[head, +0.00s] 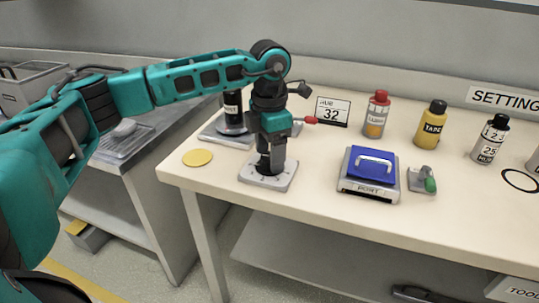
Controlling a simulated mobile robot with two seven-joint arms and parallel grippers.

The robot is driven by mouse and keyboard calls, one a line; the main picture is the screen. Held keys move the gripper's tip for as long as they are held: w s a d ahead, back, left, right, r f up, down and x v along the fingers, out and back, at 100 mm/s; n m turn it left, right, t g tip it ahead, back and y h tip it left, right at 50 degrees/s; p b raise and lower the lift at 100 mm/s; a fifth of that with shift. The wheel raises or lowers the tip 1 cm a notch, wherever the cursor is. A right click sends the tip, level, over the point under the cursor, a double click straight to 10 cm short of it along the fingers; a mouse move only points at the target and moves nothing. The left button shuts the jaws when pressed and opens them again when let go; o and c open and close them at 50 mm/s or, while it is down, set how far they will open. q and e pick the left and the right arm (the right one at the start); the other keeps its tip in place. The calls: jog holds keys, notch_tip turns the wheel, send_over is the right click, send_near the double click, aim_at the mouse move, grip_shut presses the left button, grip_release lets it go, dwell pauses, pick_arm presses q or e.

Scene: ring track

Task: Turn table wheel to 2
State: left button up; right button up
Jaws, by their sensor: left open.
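My left arm comes in from the left and its gripper (270,160) points straight down over a small grey base plate (286,180) near the front left of the table (330,215). The gripper is open, with its fingertips low at the middle of the plate. I cannot tell whether they touch anything. A wheel and its numbers cannot be made out; the gripper covers the middle of the plate. My right gripper is not in view.
A yellow disc (198,158) lies left.

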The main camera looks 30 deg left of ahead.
pick_arm(q)
jog(key=shift+f, duration=0.3)
jog(key=shift+c, duration=0.5)
jog(key=c, duration=1)
jog(key=shift+o, duration=0.2)
